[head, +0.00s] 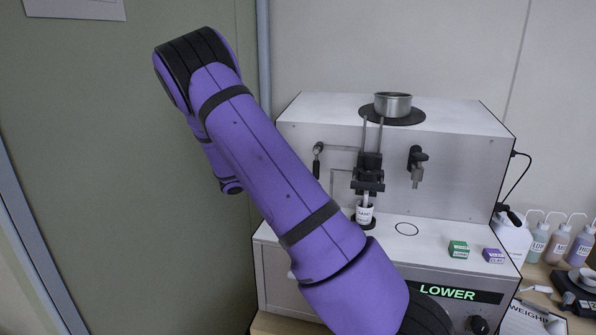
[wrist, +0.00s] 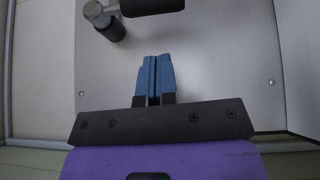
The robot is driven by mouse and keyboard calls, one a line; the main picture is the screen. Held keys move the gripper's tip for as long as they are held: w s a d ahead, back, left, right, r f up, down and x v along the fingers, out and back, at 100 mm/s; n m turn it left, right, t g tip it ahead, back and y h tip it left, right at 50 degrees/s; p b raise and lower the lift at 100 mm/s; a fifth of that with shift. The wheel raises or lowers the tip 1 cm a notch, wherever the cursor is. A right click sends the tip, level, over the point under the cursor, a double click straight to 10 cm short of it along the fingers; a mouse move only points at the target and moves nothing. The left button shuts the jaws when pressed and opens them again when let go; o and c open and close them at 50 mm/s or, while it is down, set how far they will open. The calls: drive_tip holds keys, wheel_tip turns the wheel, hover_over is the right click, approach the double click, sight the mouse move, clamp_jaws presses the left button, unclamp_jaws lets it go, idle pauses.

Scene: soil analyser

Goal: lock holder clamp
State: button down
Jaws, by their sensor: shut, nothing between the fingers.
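The soil analyser (head: 300,118) is a white box with a wide base, in the head view. At its middle, a black holder clamp (head: 368,178) sits on upright rods, with a white labelled cup (head: 365,213) under it. Whether the clamp is locked cannot be told. My gripper (wrist: 154,58) has blue fingers, shut and empty, in the wrist view; the head view does not show it. Beyond the fingertips, apart from them in the picture, is a black handle (wrist: 152,6) on a metal joint. It is cut off by the frame's top edge, and which handle it is cannot be told.
A black lever (head: 318,155) and a black nozzle (head: 416,160) are on the analyser's front. A metal dish (head: 392,104) is on top. Green (head: 459,249) and purple (head: 493,256) blocks sit on its base; bottles (head: 558,243) stand at right. My purple arm covers the base's left part.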

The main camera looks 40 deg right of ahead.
drive_tip(key=v, duration=1)
drive_tip(key=shift+r, duration=0.15)
drive_tip(key=s+a+r+n+t+y, duration=0.1)
drive_tip(key=s+a+r+t+y, duration=0.3)
drive_tip(key=s, duration=0.7)
drive_tip(key=s+a+r+n+t+y, duration=0.2)
drive_tip(key=s+a+r+t+y, duration=0.2)
drive_tip(key=s+a+y, duration=0.3)
drive_tip(key=s+a+r+n+t+y, duration=0.1)
drive_tip(key=s+a+r+t+y, duration=0.4)
drive_tip(key=s, duration=1)
drive_tip(key=shift+a+r+n+y, duration=0.35)
drive_tip(key=shift+a+r, duration=0.4)
drive_tip(key=shift+a, duration=1)
drive_tip(key=shift+s, duration=0.1)
